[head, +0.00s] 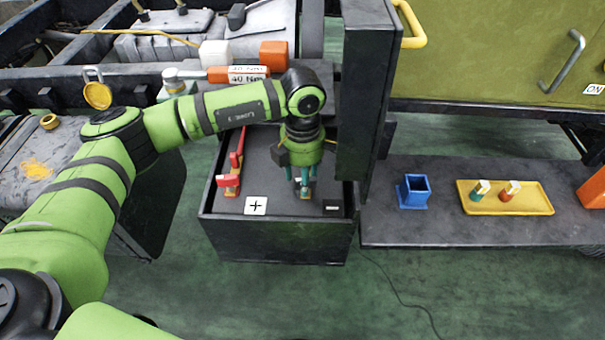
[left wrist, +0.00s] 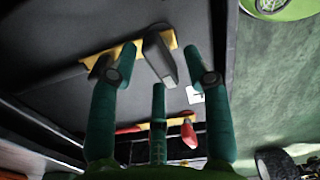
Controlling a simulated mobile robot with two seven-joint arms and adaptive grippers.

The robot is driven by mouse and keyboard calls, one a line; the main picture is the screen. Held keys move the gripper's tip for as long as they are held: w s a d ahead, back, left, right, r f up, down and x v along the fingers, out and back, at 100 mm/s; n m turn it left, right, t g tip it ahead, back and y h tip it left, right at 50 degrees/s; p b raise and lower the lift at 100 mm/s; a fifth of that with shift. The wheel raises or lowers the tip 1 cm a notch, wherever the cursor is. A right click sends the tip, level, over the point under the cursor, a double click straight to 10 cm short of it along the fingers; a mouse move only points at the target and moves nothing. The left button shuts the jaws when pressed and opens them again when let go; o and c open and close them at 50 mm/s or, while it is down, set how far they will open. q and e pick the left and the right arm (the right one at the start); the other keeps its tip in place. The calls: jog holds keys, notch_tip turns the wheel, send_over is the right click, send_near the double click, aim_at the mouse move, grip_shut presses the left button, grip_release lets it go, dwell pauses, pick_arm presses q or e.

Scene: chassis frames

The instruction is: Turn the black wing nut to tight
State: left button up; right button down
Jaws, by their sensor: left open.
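My left gripper (head: 304,188) comes down from above into the open black box (head: 276,238), close to the minus label (head: 333,208). In the left wrist view its teal fingers are spread apart and empty. The black wing nut (left wrist: 160,58) shows there between the fingertips, beside a yellow metal strip (left wrist: 121,54). I cannot tell whether any finger touches it. In the head view the gripper mostly hides the nut. A red terminal part (head: 230,181) stands to the left in the box and also shows in the left wrist view (left wrist: 188,135). My right gripper is out of view.
A tall dark panel (head: 365,90) stands close to the right of my left gripper. A plus label (head: 256,206) lies in the box. On the right shelf are a blue holder (head: 413,191) and a yellow tray (head: 535,200) with small coloured pieces.

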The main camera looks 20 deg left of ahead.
pick_arm(q)
jog(key=shift+r, duration=3.75)
